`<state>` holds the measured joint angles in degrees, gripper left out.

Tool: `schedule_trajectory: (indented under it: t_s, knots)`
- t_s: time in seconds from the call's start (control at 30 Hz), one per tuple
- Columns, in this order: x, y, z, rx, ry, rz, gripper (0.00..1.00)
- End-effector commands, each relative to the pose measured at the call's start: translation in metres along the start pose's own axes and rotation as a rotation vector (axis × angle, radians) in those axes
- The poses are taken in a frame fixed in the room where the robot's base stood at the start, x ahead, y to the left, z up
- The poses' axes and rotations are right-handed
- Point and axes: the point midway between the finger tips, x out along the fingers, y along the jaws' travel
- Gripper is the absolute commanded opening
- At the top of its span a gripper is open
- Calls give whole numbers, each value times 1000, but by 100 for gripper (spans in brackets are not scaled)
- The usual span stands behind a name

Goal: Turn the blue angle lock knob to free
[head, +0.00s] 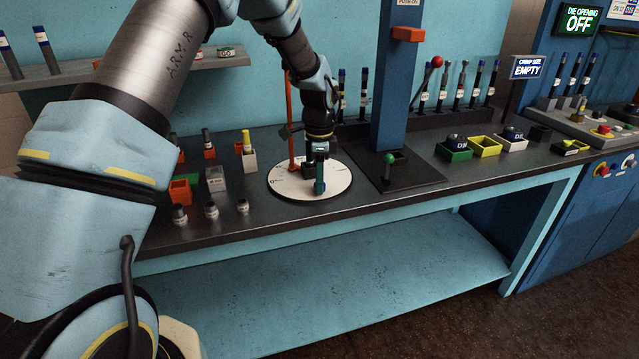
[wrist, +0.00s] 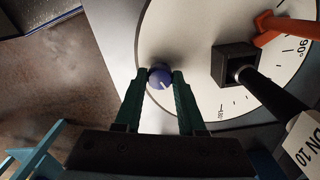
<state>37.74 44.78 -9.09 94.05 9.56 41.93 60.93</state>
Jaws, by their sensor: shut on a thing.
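The blue angle lock knob (wrist: 160,77) is small and round, with a light pointer mark on its face. It sits at the rim of the white angle dial (wrist: 195,40). My gripper (wrist: 161,80) has its two green fingers closed around the knob, one on each side, in the wrist view. In the head view my gripper (head: 319,185) reaches down over the front edge of the round white dial (head: 335,187), and it hides the knob there. Any lettering beside the knob is not readable.
A dark block (wrist: 232,63) with a hose end labelled DN 10 stands on the dial beside my gripper. An orange pointer (wrist: 285,24) lies across the dial. A green-knobbed lever (head: 389,160) stands to the right; grey fittings (head: 211,210) stand to the left.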

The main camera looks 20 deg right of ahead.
Motion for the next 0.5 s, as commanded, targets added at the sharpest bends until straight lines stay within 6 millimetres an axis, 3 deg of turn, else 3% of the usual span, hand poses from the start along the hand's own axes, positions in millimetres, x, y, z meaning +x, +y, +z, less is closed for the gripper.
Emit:
schedule_trajectory:
  t_s: [0.5]
  knots:
    - [1, 0, 1, -493, -1, -1, 0]
